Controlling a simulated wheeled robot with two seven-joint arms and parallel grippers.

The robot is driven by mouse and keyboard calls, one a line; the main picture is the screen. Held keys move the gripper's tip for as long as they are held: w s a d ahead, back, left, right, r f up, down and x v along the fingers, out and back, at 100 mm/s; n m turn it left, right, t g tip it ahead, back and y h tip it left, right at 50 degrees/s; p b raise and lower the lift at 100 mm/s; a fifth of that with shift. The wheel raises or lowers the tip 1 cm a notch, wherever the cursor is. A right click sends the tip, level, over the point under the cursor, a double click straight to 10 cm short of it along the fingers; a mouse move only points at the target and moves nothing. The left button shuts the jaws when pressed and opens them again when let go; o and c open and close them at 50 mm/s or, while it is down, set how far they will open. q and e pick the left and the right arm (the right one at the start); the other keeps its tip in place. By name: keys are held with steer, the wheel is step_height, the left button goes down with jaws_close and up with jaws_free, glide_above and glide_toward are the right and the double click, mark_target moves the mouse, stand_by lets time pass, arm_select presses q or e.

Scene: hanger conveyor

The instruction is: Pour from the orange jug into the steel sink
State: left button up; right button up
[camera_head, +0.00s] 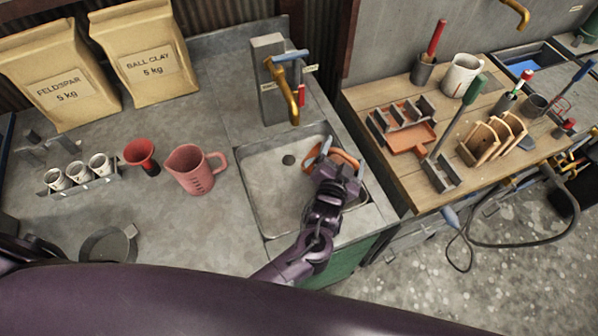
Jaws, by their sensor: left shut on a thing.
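The orange jug (346,158) is mostly hidden behind my left gripper (334,162), which is shut on it. Only orange edges of the jug show around the fingers. The gripper and jug are over the right part of the steel sink (262,194), a square basin with a round drain near its back. The jug looks tilted, but I cannot tell how far, and no stream of liquid shows. My right gripper is not in view.
A pink measuring jug (192,170) and a red funnel (141,153) stand left of the sink. A brass tap (287,85) reaches over its back edge. Two paper bags (144,52) stand behind. A wooden bench (408,176) with tools is on the right.

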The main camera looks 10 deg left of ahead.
mark_target(331, 156)
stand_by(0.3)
arm_select(q)
steer(key=shift+a+n, duration=0.35)
steer(key=shift+n, duration=0.15)
steer(key=shift+a+f, duration=0.1)
steer(key=shift+w+a+f+n+h, duration=0.1)
steer(key=shift+a+n+h, duration=0.2)
steer(key=shift+n, duration=0.2)
stand_by(0.6)
steer(key=shift+w+a+f+n, duration=0.1)
steer(key=shift+a+f+n, duration=0.2)
steer(key=shift+n, duration=0.2)
steer(key=shift+a, duration=0.15)
stand_by(0.4)
steer(key=shift+w+a+f+n+h+b, duration=0.1)
steer(key=shift+a+f+n+h+b, duration=0.2)
steer(key=shift+a+n+b, duration=0.1)
stand_by(0.4)
